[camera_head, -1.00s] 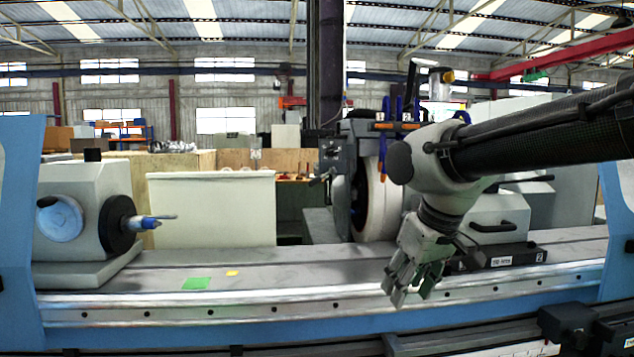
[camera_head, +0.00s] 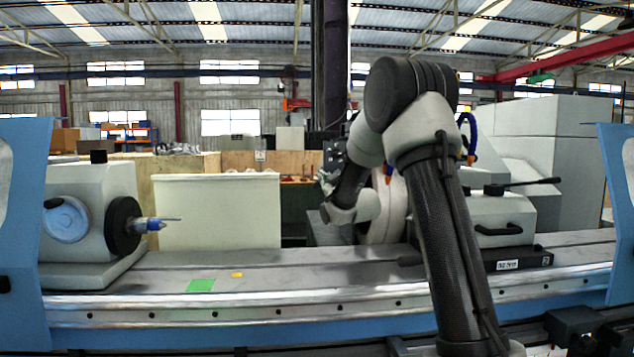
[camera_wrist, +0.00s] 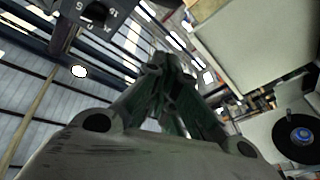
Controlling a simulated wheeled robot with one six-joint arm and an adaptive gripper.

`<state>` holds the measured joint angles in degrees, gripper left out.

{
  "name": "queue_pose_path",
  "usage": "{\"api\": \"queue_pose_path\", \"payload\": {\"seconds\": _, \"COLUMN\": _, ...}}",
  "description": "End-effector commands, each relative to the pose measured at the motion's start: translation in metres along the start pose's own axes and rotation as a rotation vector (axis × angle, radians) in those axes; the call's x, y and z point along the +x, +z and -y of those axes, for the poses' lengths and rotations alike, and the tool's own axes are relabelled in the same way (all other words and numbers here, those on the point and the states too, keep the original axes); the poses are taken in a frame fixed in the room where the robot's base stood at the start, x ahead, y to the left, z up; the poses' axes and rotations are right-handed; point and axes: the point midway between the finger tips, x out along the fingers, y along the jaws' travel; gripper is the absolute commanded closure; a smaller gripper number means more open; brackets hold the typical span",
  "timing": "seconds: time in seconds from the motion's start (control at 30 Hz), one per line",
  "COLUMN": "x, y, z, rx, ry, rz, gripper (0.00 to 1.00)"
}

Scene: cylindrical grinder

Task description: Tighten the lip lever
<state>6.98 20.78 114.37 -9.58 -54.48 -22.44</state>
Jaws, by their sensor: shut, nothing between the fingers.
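A black lever (camera_head: 530,182) sticks out to the right from the top of the grey block at the right end of the machine table. I cannot tell whether it is the lip lever. My gripper (camera_wrist: 168,65) shows in the wrist view with its fingers together and nothing between them. It points up toward the roof. In the head view my wrist is in front of the grinding wheel (camera_head: 385,205), left of the lever and apart from it. The fingers are hard to make out there. My arm covers much of the wheel and the left part of the grey block.
The headstock (camera_head: 85,205) with its pointed centre stands at the left. The long machine table (camera_head: 330,265) is clear in the middle, with a green patch (camera_head: 200,285). A dark control box with markings (camera_wrist: 95,12) is close to my gripper in the wrist view.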

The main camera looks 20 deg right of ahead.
Motion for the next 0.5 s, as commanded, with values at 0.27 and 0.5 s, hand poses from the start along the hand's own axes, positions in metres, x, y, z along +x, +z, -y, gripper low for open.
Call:
{"api": "queue_pose_path", "payload": {"seconds": 0.27, "x": 0.029, "y": 0.036, "z": 0.008, "rx": -0.088, "ry": 0.113, "rz": -0.283, "gripper": 1.00}}
{"api": "queue_pose_path", "payload": {"seconds": 0.5, "x": 0.029, "y": 0.044, "z": 0.010, "rx": -0.110, "ry": 0.151, "rz": -0.368, "gripper": 1.00}}
